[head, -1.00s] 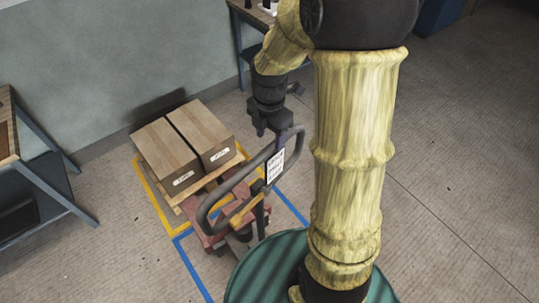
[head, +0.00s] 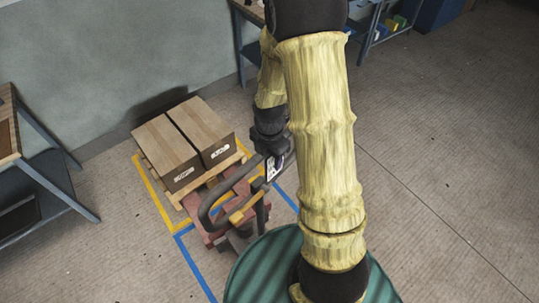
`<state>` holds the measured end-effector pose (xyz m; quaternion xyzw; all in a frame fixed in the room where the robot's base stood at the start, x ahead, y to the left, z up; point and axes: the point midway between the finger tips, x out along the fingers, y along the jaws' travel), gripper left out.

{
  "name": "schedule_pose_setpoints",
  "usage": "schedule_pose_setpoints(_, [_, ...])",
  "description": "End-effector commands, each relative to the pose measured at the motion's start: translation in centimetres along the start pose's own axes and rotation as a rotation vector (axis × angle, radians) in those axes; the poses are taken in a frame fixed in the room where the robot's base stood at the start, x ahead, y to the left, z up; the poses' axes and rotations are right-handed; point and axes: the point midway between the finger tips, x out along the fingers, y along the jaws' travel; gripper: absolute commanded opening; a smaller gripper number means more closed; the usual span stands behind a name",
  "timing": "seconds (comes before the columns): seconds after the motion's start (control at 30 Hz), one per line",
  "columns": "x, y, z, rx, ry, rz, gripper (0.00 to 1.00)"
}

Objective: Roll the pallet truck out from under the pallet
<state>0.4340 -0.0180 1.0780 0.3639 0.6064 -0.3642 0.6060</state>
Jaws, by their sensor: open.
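The red pallet truck (head: 207,232) stands with its forks toward the wooden pallet (head: 232,165), and its dark loop handle (head: 209,211) rises toward me. Two cardboard boxes, a left one (head: 163,144) and a right one (head: 203,121), sit on the pallet. My gripper (head: 272,160) is at the right upper end of the handle loop, by the white label. It is open; its fingers are small and partly hidden behind my arm, and I cannot tell whether they touch the handle. The forks under the pallet are mostly hidden.
Yellow floor tape (head: 152,193) frames the pallet, and blue tape (head: 193,265) frames the truck's area. A workbench (head: 40,150) stands at the left, and another bench (head: 243,30) stands at the back. The floor to the right is clear.

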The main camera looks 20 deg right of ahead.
Motion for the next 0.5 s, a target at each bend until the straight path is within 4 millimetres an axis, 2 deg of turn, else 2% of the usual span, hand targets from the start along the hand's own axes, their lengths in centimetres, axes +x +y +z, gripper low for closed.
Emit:
schedule_pose_setpoints(0.07, [-0.02, 0.00, 0.01, 0.000, 0.000, 0.000, 0.48])
schedule_pose_setpoints(0.3, [-0.04, 0.02, 0.01, 0.000, 0.000, 0.001, 0.01])
schedule_pose_setpoints(0.5, [-0.06, 0.05, 0.02, 0.000, -0.001, 0.001, 0.00])
